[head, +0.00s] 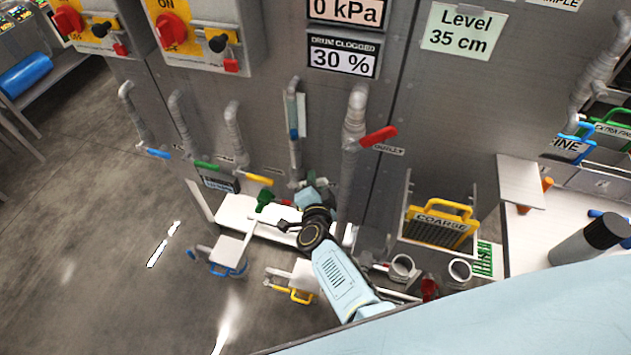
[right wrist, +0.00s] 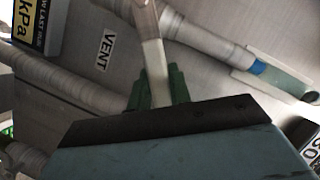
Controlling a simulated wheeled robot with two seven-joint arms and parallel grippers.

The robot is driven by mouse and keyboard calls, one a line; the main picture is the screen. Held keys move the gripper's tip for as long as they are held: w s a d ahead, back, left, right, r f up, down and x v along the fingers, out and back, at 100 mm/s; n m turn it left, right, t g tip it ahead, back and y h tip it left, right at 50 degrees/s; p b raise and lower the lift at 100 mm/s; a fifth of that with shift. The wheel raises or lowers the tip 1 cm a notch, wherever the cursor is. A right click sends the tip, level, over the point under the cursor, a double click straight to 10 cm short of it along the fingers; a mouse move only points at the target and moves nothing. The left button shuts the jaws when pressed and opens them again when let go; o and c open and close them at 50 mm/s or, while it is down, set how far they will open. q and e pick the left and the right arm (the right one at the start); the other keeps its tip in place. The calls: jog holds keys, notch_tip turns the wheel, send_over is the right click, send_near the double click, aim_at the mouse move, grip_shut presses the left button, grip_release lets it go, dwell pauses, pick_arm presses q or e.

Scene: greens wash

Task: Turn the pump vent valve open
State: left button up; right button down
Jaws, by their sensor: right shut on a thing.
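A VENT label (right wrist: 104,50) is on the grey panel in the right wrist view. A green handle (head: 264,201) also shows low on the panel in the head view, beside my right gripper (head: 308,196). My left gripper is not in view.
Above are grey pipes with blue (head: 158,153), green (head: 207,165), yellow (head: 259,180) and red (head: 379,136) handles. A yellow COARSE basket (head: 440,226) stands to the right, with cups (head: 402,267) in front. The floor (head: 110,260) at left is clear.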

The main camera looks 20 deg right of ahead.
jog(key=c, duration=1.3)
grip_release()
jog(key=p+v, duration=0.6)
jog(key=v, duration=0.7)
jog(key=shift+s+a+p, duration=0.1)
jog(key=shift+s+p, duration=0.1)
jog(key=shift+p, duration=0.15)
